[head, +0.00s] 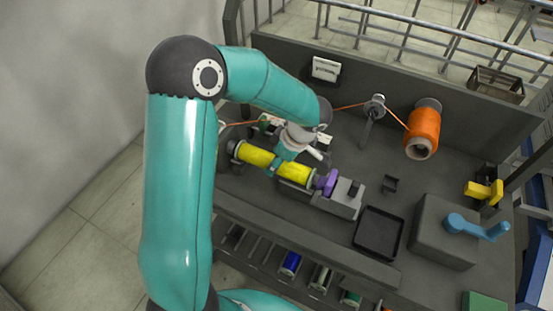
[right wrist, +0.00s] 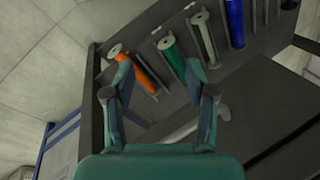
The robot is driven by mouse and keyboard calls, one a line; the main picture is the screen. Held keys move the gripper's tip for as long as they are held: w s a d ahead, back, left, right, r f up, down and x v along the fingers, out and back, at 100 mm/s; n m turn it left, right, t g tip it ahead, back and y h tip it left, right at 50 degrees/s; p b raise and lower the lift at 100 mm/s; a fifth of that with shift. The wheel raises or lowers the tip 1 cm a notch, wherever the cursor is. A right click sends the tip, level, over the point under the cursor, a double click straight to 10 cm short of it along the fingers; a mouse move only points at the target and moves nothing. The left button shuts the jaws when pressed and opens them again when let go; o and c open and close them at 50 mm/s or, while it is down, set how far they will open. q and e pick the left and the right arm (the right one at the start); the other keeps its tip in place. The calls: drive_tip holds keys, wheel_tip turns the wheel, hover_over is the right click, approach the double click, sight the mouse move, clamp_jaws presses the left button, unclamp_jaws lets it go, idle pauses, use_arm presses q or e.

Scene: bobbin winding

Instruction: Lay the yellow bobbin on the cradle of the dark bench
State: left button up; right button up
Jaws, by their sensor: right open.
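The yellow bobbin (head: 295,172) lies lengthwise on the winder of the dark bench (head: 235,187), between a dark round end piece at its left and a purple part (head: 328,182) at its right. My left gripper (head: 278,163) is at the bobbin's middle, with a teal finger across it. The far finger is hidden, so its grip is unclear. The cradle under the bobbin is mostly hidden by the bobbin and my gripper. My right gripper (right wrist: 160,95) is open and empty in the right wrist view, before the rack of bobbins.
The rack holds orange (right wrist: 145,75), green (right wrist: 173,60), grey (right wrist: 205,40) and blue (right wrist: 235,22) bobbins. On the bench are an orange spool (head: 422,130) with thread running left, a grey tailstock block (head: 341,198), an empty black tray (head: 379,232) and a box with a blue crank (head: 475,228).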

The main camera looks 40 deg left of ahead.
use_arm(q)
drive_tip(key=o, duration=1.3)
drive_tip(key=v, duration=1.2)
drive_tip(key=shift+b, duration=0.4)
